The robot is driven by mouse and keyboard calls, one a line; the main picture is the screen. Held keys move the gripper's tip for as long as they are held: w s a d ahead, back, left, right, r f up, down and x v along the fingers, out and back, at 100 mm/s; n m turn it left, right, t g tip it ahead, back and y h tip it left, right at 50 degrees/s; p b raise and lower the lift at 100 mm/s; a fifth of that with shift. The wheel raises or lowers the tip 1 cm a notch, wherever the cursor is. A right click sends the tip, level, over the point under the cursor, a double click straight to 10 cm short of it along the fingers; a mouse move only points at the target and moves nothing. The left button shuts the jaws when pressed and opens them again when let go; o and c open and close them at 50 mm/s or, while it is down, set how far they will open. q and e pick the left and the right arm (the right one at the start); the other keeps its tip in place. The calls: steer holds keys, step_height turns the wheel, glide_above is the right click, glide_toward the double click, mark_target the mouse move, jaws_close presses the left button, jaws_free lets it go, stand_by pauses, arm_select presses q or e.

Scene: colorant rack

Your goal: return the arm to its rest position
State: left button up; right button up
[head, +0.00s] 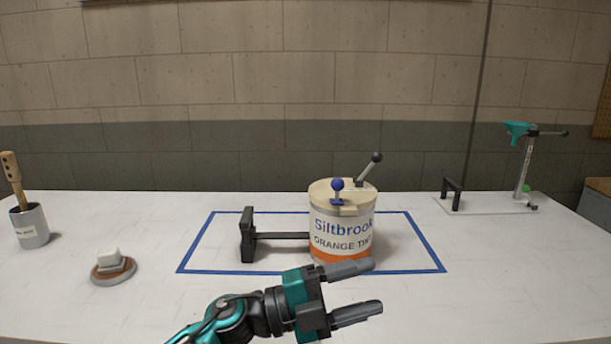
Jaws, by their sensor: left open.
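My left gripper (363,289) reaches in from the bottom of the head view. Its two fingers point right and are spread apart, with nothing between them. It is in front of the Siltbrook orange tint can (341,224), and its upper finger overlaps the can's lower edge in the picture. Whether they touch cannot be told. The can stands upright, with a blue-knobbed part and a black-knobbed lever on its lid. A black bracket (248,236) with a bar stands left of the can. My right gripper is not in view.
A blue tape outline (205,243) surrounds the can on the white table (90,310). At left are a round brown-based dish (113,268) with a white block and a grey cup (30,227) with a wooden-handled tool. A teal-topped stand (523,165) is at back right. The front right is clear.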

arm_select(q)
steer(key=a+f+n+t+y, duration=1)
steer(key=a+f+n+t, duration=0.3)
steer(key=n, duration=0.7)
steer(key=s+a+f+n+g+y, duration=0.2)
steer(key=s+a+f+n+y, duration=0.1)
steer(key=s+a+f, duration=0.3)
steer(key=s+a+f+n+g+y+b, duration=0.1)
steer(key=s+a+f+n+g+y, duration=0.2)
steer(key=s+f, duration=0.7)
steer(key=a+f+n+y, duration=0.1)
steer(key=a+f+n, duration=0.1)
steer(key=a, duration=0.1)
steer(key=shift+s+a+f+g+y, duration=0.2)
steer(key=shift+s+a+g+y, duration=0.05)
steer(key=shift+a+g+y, duration=0.05)
